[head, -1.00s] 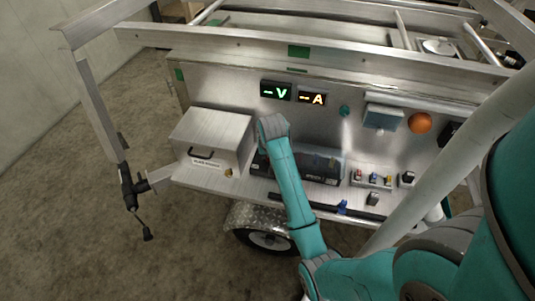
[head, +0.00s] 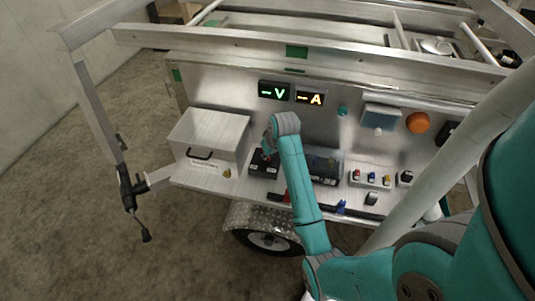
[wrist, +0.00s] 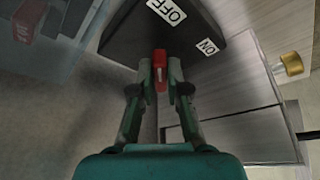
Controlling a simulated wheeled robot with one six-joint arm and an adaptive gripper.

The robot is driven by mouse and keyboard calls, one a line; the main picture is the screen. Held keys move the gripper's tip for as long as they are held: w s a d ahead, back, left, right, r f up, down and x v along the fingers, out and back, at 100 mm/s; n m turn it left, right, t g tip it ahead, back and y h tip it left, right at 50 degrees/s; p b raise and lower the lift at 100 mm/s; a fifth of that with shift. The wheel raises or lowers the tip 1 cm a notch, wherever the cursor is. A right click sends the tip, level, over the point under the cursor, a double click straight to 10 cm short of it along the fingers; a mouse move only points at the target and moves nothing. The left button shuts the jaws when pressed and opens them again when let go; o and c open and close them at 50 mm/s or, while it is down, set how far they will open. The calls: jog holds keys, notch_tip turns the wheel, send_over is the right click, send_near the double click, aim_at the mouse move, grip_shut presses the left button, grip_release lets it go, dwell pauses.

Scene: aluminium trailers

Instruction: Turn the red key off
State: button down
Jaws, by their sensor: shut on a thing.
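The red key (wrist: 160,57) shows in the wrist view on a black switch box (wrist: 205,25). The box has a white OFF label (wrist: 167,11) nearly straight above the key and a white ON label (wrist: 208,47) to its right. The key's red grip runs up and down in the picture. My gripper (wrist: 160,76) is shut on the key, one finger on each side. In the head view the black box (head: 262,166) stands on the trailer shelf, beside the metal toolbox. My wrist partly hides the box and fingers there.
The metal toolbox (head: 208,138) with a black handle stands left of the box, close to my gripper. A brass padlock (wrist: 290,64) hangs on it. A second black box (head: 325,168) and several small coloured switches (head: 371,179) are to the right. V and A displays (head: 274,91) are above.

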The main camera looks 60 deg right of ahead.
jog(key=c, duration=1.2)
grip_release()
jog(key=shift+o, duration=0.2)
jog(key=v, duration=1.2)
jog(key=a+f+t, duration=0.1)
jog(key=a+f, duration=0.4)
jog(key=a+f+t, duration=0.1)
jog(key=a+f, duration=0.4)
jog(key=a, duration=0.1)
jog(key=shift+s+a+f+n+h, duration=0.2)
jog(key=shift+n+h, duration=0.1)
jog(key=shift+n, duration=0.1)
jog(key=s+a+f+n+t, duration=0.1)
jog(key=s+a+f, duration=0.15)
jog(key=a, duration=0.25)
jog(key=s+a+f+t, duration=0.1)
jog(key=s+a, duration=0.2)
jog(key=a, duration=0.2)
jog(key=s+a+r+n+t, duration=0.1)
jog(key=s+a+r+t, duration=0.25)
jog(key=s+a, duration=0.6)
jog(key=s+a+r+n+t+y, duration=0.2)
jog(key=s+a+r+t, duration=0.1)
jog(key=s+r, duration=0.6)
jog(key=s, duration=0.3)
jog(key=shift+s+r+y, duration=0.15)
jog(key=shift+r+y, duration=0.1)
jog(key=shift+y, duration=0.05)
